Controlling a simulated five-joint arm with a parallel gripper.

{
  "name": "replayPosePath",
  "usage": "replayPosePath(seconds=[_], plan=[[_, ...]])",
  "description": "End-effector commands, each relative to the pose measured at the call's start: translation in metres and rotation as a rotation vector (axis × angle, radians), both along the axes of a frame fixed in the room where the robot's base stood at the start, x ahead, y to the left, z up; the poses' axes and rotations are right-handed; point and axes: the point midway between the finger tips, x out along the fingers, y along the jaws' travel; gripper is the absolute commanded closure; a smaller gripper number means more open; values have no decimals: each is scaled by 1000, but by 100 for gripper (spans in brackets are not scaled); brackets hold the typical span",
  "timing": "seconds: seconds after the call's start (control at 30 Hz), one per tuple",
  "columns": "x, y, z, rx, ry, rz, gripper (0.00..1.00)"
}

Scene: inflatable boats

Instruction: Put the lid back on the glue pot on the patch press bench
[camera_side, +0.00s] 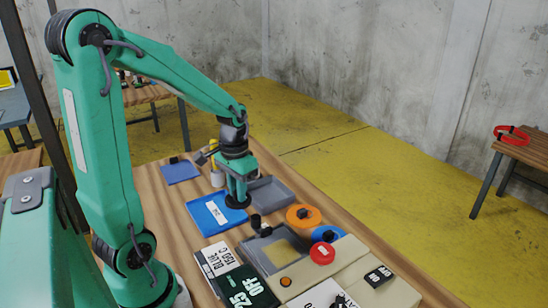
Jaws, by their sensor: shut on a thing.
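My gripper (238,193) points down over the right edge of a blue tray. It is shut on a dark round disc, which looks like the lid (236,202); the fingertips hide part of it. I cannot tell whether the disc touches the tray. A small pale pot with yellow on it (217,178), perhaps the glue pot, stands behind and left of the gripper, partly hidden by the arm. Its mouth is too small to make out.
The blue tray (198,220) carries a white label. A grey tray (270,192) lies right of the gripper. A small black cylinder (256,222), an orange disc (303,223), a blue disc (318,235) and a red knob (322,254) stand nearer. A blue pad (180,173) lies behind.

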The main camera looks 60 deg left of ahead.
Motion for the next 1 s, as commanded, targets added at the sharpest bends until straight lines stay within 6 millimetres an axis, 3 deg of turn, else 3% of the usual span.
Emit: replayPosePath(seconds=[0.37, 1.0], plan=[[31, 28, 8, 0, 0, 2, 100], [118, 136, 19, 0, 1, 3, 100]])
